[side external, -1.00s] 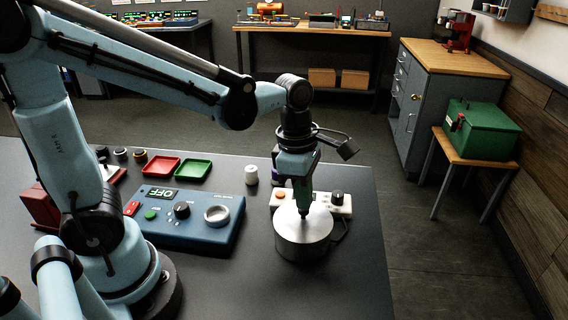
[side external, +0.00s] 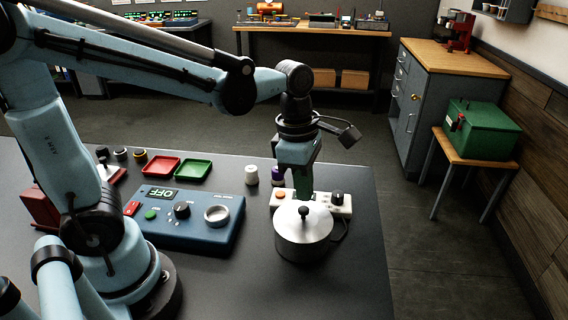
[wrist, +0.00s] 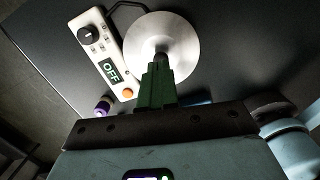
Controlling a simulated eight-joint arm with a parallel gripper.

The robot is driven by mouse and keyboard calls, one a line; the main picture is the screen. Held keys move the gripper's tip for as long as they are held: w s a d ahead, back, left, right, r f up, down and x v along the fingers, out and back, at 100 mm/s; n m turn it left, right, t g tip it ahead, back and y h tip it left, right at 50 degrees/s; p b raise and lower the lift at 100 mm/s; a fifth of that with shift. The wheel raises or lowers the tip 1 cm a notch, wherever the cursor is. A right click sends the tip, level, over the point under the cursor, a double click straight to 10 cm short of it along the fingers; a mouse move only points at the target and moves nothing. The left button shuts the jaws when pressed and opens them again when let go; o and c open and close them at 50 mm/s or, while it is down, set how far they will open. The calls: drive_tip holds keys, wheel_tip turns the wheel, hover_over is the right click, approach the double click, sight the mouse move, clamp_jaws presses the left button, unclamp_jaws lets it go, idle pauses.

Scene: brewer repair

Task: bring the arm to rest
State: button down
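My gripper (side external: 304,190) points down with green fingers, just above the dark knob of a round metal pot (side external: 304,240). In the side view the knob shows below the fingertips, apart or nearly so. In the wrist view the green fingers (wrist: 157,75) lie side by side with no visible gap, so they look shut and hold nothing that I can see. The pot's pale round lid (wrist: 165,35) is beyond them there, and the fingertips overlap the knob in the picture.
A white control box (side external: 325,203) reading OFF in the wrist view sits behind the pot. A blue panel (side external: 190,222), also reading OFF, lies to the left. A white jar (side external: 251,175) and a purple one (side external: 278,175) stand behind. The table's right front is clear.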

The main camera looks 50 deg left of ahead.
drive_tip(key=shift+r, duration=2.3)
drive_tip(key=s+a+f+m+t, duration=0.1)
drive_tip(key=a+m+t, duration=0.2)
drive_tip(key=m, duration=0.9)
drive_tip(key=s+a+f+m+t+y, duration=0.1)
drive_tip(key=s+a+m+t, duration=0.1)
drive_tip(key=m, duration=1)
drive_tip(key=shift+s+a+f+m+t, duration=0.3)
drive_tip(key=shift+a+f+t, duration=0.1)
drive_tip(key=shift+a+t, duration=0.25)
